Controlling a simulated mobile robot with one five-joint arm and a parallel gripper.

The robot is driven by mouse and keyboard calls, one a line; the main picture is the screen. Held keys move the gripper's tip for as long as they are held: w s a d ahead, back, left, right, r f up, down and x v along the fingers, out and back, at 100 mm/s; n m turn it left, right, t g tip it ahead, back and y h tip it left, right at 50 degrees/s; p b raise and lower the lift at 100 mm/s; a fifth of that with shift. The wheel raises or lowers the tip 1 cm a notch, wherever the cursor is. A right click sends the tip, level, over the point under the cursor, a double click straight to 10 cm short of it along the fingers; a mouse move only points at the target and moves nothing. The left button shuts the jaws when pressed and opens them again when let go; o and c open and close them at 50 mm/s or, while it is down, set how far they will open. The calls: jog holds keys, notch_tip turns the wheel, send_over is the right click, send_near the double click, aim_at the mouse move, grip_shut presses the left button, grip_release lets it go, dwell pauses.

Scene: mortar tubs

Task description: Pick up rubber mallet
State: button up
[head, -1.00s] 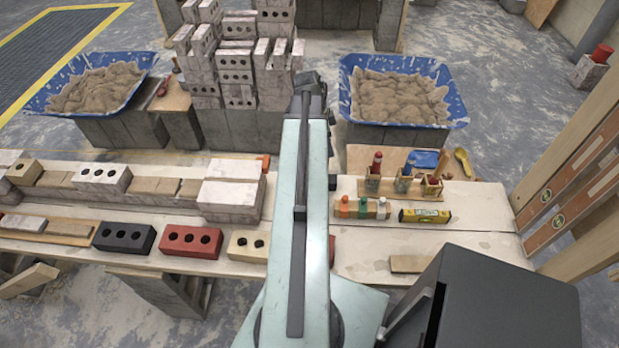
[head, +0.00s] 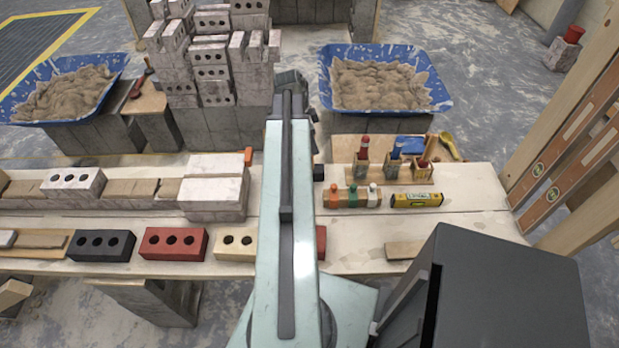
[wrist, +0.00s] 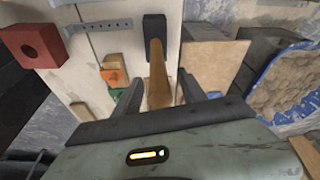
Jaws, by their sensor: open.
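The rubber mallet (wrist: 156,28) has a black block head and a wooden handle. In the wrist view its head lies on the pale bench top and its handle runs toward me, between my fingers. My gripper (wrist: 161,78) is open, with one dark finger on each side of the handle. I cannot tell how far above the handle the fingers are. In the head view my arm hides most of the mallet; a small dark end (head: 319,172), probably its head, shows just right of the arm. The gripper itself is hidden there.
Bottles (head: 352,196), a yellow level (head: 416,200) and tool holders (head: 392,170) stand right of my arm on the bench (head: 470,225). Bricks (head: 173,242) and a block wall (head: 215,190) are to its left. Blue mortar tubs (head: 430,100) stand behind.

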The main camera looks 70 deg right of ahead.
jog(key=shift+x, duration=0.85)
grip_shut()
jog(key=shift+s, duration=0.1)
jog(key=shift+r, duration=0.1)
